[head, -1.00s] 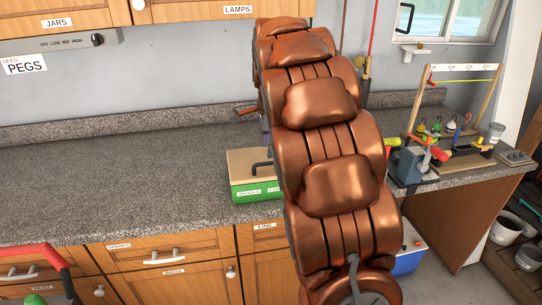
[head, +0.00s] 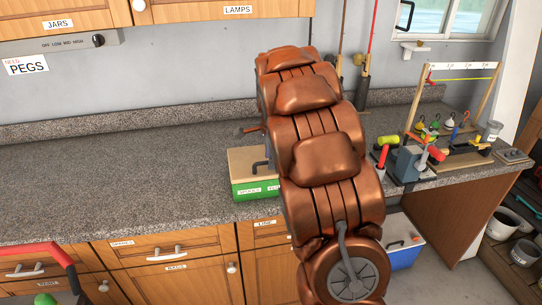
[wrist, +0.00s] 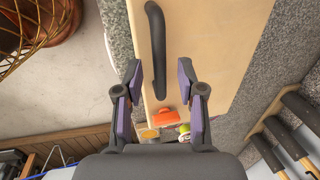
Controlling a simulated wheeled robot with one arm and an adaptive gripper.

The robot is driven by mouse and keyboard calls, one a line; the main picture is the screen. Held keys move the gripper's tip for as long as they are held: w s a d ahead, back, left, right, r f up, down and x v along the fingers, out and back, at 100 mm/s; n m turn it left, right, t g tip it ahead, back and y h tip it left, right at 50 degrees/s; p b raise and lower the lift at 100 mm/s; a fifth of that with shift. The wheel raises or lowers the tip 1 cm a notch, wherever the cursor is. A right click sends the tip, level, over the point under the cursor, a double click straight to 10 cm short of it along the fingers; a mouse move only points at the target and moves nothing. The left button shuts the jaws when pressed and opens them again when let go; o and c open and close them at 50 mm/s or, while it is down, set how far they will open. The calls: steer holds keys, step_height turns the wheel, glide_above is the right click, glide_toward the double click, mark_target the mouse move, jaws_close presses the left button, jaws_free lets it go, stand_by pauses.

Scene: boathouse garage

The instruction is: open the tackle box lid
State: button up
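The tackle box is a green box (head: 256,190) with a pale wooden lid (head: 244,160) and a dark handle (head: 259,165). It sits on the counter, left of my arm, which hides its right part. The lid looks shut. In the wrist view, the pale lid (wrist: 210,45) fills the upper middle and the black bar handle (wrist: 156,50) runs lengthwise on it. My gripper (wrist: 160,72) is open over the lid, with the handle's lower part showing between the fingertips. I cannot tell how far above the handle they are. The head view does not show the gripper.
The granite counter (head: 120,175) is clear to the left of the box. A vise (head: 408,163) and a rack with lures (head: 455,130) stand to the right. An orange item (wrist: 166,119) shows near the lid's end. A blue cooler (head: 405,255) stands below.

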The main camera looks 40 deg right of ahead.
jaws_close()
stand_by(0.3)
stand_by(0.5)
